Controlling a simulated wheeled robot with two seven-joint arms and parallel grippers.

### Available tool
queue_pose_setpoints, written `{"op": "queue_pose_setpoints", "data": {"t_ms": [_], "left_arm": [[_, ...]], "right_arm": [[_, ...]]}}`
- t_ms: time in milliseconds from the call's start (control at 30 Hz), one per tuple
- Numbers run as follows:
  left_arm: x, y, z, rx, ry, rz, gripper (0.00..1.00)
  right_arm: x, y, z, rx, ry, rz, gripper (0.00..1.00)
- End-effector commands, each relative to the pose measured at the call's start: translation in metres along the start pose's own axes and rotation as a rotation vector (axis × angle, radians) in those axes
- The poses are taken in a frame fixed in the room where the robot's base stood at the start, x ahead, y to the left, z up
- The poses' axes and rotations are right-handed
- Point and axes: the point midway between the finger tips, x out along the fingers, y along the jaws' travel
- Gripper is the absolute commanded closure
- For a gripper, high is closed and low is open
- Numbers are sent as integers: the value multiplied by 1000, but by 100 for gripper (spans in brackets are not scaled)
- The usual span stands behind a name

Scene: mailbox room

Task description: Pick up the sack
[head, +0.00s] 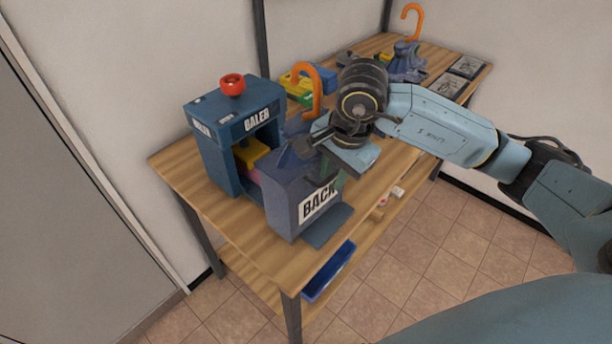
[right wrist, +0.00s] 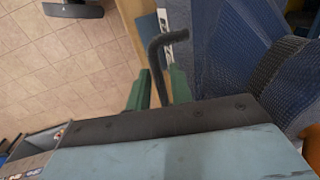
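A blue cloth sack (head: 405,62) stands at the far end of the wooden table below an orange hook. More blue cloth (head: 296,126) shows under a nearer orange hook (head: 308,90), partly hidden by my right arm. My right gripper (head: 331,178) points down at the front of a blue-grey box marked BACK (head: 283,205). In the right wrist view, its green fingers (right wrist: 159,88) stand apart on either side of a bent black bar (right wrist: 157,55). Blue woven material (right wrist: 225,50) lies just right of them. I cannot tell whether they touch the bar. My left gripper is out of view.
A blue machine with a red knob (head: 232,84) stands left of the box. Yellow and blue items (head: 300,85) lie behind. Framed pictures (head: 466,67) lie at the far right. A blue tray (head: 328,272) sits on the lower shelf. The tiled floor in front is clear.

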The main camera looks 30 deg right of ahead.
Motion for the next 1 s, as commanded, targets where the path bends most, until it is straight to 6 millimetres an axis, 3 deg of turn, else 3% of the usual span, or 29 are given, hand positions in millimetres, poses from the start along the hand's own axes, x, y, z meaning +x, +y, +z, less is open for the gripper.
{"op": "queue_pose_setpoints", "data": {"t_ms": [167,433,600,1000], "left_arm": [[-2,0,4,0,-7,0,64],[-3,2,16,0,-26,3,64],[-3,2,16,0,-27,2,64],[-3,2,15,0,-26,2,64]], "right_arm": [[22,0,2,1,-2,1,78],[25,0,1,0,1,-1,78],[25,0,1,1,1,-1,99],[24,0,1,1,1,-2,100]]}}
